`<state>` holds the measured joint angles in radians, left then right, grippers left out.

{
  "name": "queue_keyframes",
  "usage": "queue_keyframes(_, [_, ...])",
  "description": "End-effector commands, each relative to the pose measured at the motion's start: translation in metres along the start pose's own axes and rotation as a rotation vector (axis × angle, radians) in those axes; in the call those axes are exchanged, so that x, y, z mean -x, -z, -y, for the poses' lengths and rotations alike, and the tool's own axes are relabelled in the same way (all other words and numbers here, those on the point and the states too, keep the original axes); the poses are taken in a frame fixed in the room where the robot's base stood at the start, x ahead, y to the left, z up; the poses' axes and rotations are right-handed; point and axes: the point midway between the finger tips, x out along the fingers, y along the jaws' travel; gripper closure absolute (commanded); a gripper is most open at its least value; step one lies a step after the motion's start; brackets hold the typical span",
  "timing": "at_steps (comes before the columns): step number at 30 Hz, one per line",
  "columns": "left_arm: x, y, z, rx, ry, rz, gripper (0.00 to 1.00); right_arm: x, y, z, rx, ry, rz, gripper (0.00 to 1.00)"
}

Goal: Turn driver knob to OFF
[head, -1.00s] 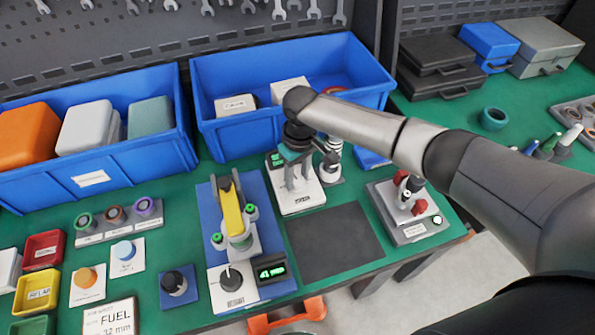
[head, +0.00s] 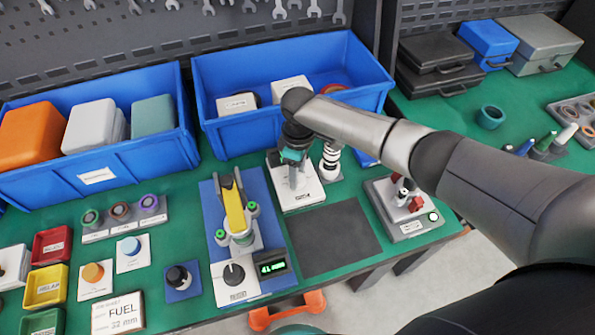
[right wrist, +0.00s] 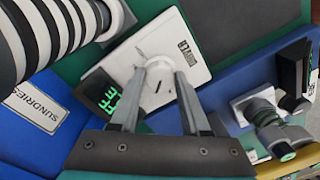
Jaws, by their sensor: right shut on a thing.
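The driver unit is a white box (head: 307,197) on the green bench, under my right gripper in the head view. In the right wrist view its white top (right wrist: 196,60) carries a printed label, a lit green display (right wrist: 107,97) and a round white knob (right wrist: 158,84) with a dark mark. My right gripper (head: 293,183) points down at it. In the right wrist view its two fingers (right wrist: 160,82) stand on either side of the knob and are shut on it. In the head view the gripper hides the knob. My left gripper is not in view.
A blue board (head: 211,206) with a yellow-armed fixture (head: 233,217), another knob (head: 233,274) and a display (head: 272,266) stands left. A striped cylinder (head: 330,160) is close right of the gripper. A blue bin (head: 225,130) stands behind. A dark mat (head: 333,238) lies clear in front.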

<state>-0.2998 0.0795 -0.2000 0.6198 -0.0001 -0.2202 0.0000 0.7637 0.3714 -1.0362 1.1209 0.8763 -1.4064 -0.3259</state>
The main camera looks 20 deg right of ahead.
Motion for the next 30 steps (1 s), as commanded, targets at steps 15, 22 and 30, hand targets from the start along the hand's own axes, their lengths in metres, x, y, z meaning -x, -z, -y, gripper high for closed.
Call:
queue_keyframes(15, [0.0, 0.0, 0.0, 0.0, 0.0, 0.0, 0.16, 0.001, 0.001, 0.0, 0.0, 0.0, -0.003, 0.3])
queue_keyframes(22, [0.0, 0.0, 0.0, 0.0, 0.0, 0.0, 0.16, 0.0, 0.001, 0.0, -0.001, 0.0, -0.002, 0.24])
queue_keyframes(30, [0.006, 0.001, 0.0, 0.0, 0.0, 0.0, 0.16, 0.02, 0.001, 0.0, -0.001, -0.001, -0.003, 0.24])
